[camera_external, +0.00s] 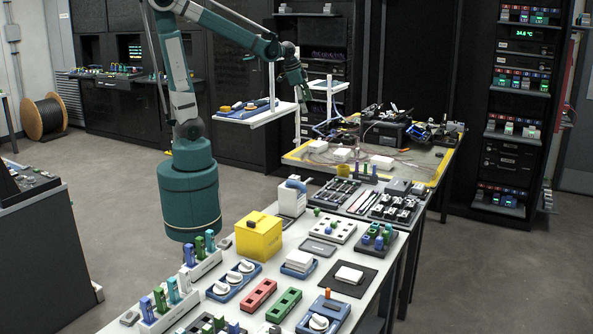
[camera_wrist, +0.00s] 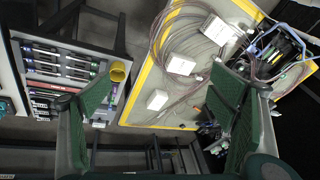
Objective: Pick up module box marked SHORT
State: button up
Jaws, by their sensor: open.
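Several white boxes lie on the yellow-edged table. In the external view I see a left one (camera_external: 318,146), a middle one (camera_external: 342,154) and a right one (camera_external: 381,162). In the wrist view white boxes show at the top (camera_wrist: 216,29), in the middle (camera_wrist: 181,64) and lower down (camera_wrist: 158,100), among looped cables. I cannot read any marking, so I cannot tell which is marked SHORT.
The yellow-edged table (camera_external: 430,178) also holds coiled cables and dark equipment (camera_external: 385,132) at its back. A yellow cylinder (camera_wrist: 120,71) shows near its edge in the wrist view. A white shelf (camera_external: 270,115) stands near my gripper. The white front bench (camera_external: 215,318) is crowded.

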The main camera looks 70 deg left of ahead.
jog(key=w+a+f+m+g, duration=0.1)
jog(key=w+a+f+m, duration=0.1)
jog(key=w+a+f, duration=0.3)
jog(key=m+g+p, duration=0.1)
jog(key=m+g, duration=0.2)
jog(key=m, duration=0.1)
send_over(318, 143)
jog(key=shift+h, duration=0.4)
notch_tip(318, 143, down, 18)
jog(key=shift+f, duration=0.1)
jog(key=shift+a+f, duration=0.1)
jog(key=shift+f, duration=0.2)
jog(key=shift+f, duration=1.3)
jog(key=shift+d+f+b, duration=0.2)
jog(key=shift+f+b, duration=0.3)
jog(key=shift+f, duration=2.1)
